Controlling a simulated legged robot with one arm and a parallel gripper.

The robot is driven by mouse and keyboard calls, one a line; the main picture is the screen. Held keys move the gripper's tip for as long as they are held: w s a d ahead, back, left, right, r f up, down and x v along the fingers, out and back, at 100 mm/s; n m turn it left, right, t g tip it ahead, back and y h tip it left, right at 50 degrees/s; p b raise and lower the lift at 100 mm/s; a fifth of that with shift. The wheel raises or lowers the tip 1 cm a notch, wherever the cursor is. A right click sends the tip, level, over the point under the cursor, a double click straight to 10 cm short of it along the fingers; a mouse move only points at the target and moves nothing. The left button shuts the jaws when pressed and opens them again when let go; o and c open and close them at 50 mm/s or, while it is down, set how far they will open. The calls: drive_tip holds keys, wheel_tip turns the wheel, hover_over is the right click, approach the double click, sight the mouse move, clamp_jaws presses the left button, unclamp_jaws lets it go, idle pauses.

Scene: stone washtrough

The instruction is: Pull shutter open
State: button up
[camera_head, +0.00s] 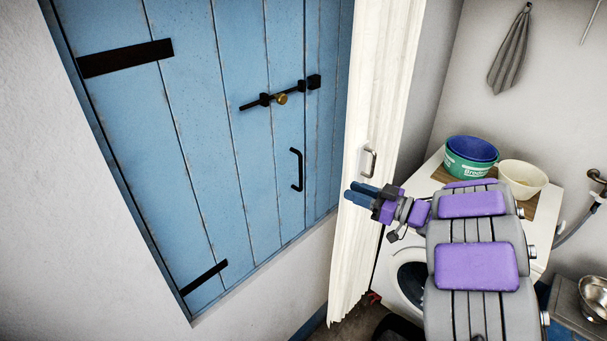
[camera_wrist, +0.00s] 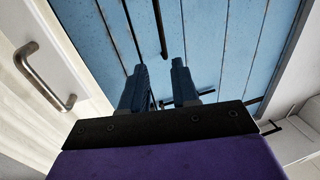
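The shutter (camera_head: 225,165) is made of blue vertical planks and looks closed in its frame. It carries a black bolt (camera_head: 262,99) with a brass knob (camera_head: 282,98), and a black pull handle (camera_head: 297,169) below. In the wrist view the blue planks (camera_wrist: 225,40) fill the background, with dark bars crossing them; which bar is which is unclear. My gripper (camera_head: 350,193) points left toward the shutter, right of and a little below the pull handle. Its blue fingers (camera_wrist: 159,68) are apart with nothing visible between them.
A white door panel (camera_head: 375,70) with a metal handle (camera_head: 369,161) stands at the shutter's right, close to my gripper; the handle also shows in the wrist view (camera_wrist: 42,75). A washing machine (camera_head: 402,275) with green (camera_head: 469,166) and cream (camera_head: 523,180) bowls stands at right.

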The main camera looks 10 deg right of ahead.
drive_tip(key=b, duration=0.4)
hover_over(302, 190)
drive_tip(key=shift+w, duration=0.35)
drive_tip(key=shift+c, duration=0.4)
drive_tip(key=shift+r, duration=0.1)
clamp_jaws()
